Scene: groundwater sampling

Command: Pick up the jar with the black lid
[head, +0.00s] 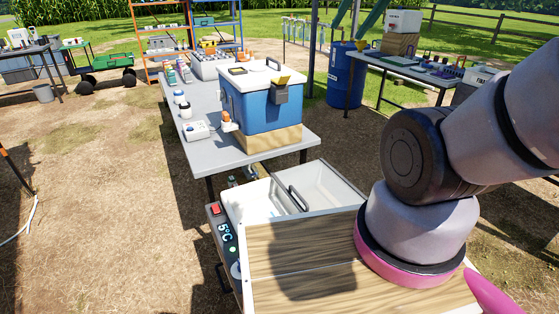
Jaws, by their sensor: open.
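Two small pale jars with dark lids stand near the left edge of the grey table, left of the blue cooler box. The farther jar (179,98) has a lid that looks black. The nearer jar (186,112) has a dark lid, perhaps dark blue; they are too small to tell for sure which lid is black. Both stand upright with bare tabletop around them. My gripper is out of view; only links of my arm show at the right, well apart from the jars.
The grey table (207,151) carries a blue cooler box (262,112) on a wooden block, a small white device (196,131) and several bottles behind. An opened white cooler (328,186) marked 5°C stands in front. A blue barrel (343,75) stands behind. Bare ground lies left.

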